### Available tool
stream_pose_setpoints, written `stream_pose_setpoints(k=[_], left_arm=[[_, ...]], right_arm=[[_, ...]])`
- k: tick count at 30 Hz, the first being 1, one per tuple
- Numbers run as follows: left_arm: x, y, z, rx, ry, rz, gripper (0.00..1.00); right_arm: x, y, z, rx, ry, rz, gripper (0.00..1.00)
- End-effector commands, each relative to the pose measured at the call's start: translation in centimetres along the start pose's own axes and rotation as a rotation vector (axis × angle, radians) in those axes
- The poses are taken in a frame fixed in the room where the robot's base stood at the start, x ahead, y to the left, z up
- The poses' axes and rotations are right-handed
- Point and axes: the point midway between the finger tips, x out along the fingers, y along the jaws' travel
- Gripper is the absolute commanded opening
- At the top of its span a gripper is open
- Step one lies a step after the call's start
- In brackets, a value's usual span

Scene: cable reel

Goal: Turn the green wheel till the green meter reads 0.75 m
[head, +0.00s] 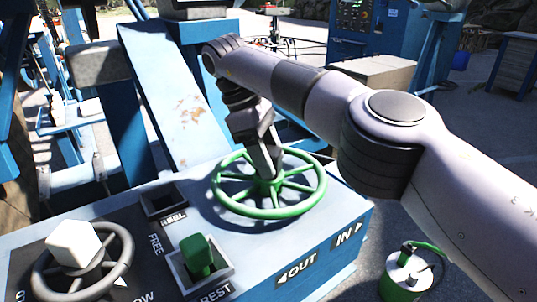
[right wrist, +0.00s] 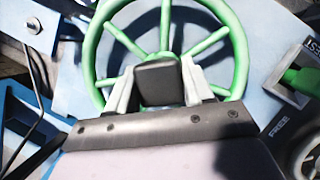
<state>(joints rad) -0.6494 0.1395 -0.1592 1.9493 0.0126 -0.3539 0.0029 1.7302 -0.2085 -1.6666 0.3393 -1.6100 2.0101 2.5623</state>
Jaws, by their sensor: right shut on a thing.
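The green wheel (head: 319,200) lies flat on top of the blue console, with several spokes meeting at a hub. My right gripper (head: 270,176) comes down from above at the middle of the wheel and is shut on it at the hub. In the right wrist view, the two pale fingers (right wrist: 158,88) stand either side of a dark block, with the wheel's rim (right wrist: 92,62) and spokes behind. The dark block hides the exact contact. Arrow labels OUT and IN are on the console's front. No green meter reading shows in either view. My left gripper is not in view.
A green lever (head: 197,254) stands in a slot near the labels FREE and REST, left of the wheel. A dark handwheel (head: 118,234) with a white knob is at lower left. A green-handled can (head: 405,275) stands on the floor right of the console (head: 352,221).

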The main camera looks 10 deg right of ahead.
Motion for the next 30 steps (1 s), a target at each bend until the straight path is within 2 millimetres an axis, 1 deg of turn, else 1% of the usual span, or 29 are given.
stream_pose_setpoints(k=[1, 2, 3, 20, 25, 30], left_arm=[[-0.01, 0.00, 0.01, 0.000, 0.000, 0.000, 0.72], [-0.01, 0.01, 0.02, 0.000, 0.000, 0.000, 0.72], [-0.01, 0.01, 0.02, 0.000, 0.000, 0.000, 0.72], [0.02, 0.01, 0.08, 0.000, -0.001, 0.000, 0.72], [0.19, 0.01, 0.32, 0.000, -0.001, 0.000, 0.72], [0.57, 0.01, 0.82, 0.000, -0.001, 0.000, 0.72]], right_arm=[[-0.07, 0.12, 0.06, 0.003, 0.002, 0.003, 0.58], [-0.06, 0.12, 0.06, 0.003, 0.002, 0.003, 0.68], [-0.06, 0.11, 0.06, 0.003, 0.002, 0.002, 0.72], [0.05, 0.02, 0.00, -0.010, 0.000, 0.004, 0.72], [0.11, 0.03, 0.00, -0.066, 0.000, 0.027, 0.72], [0.22, 0.02, -0.04, -0.181, 0.001, 0.074, 0.72]])
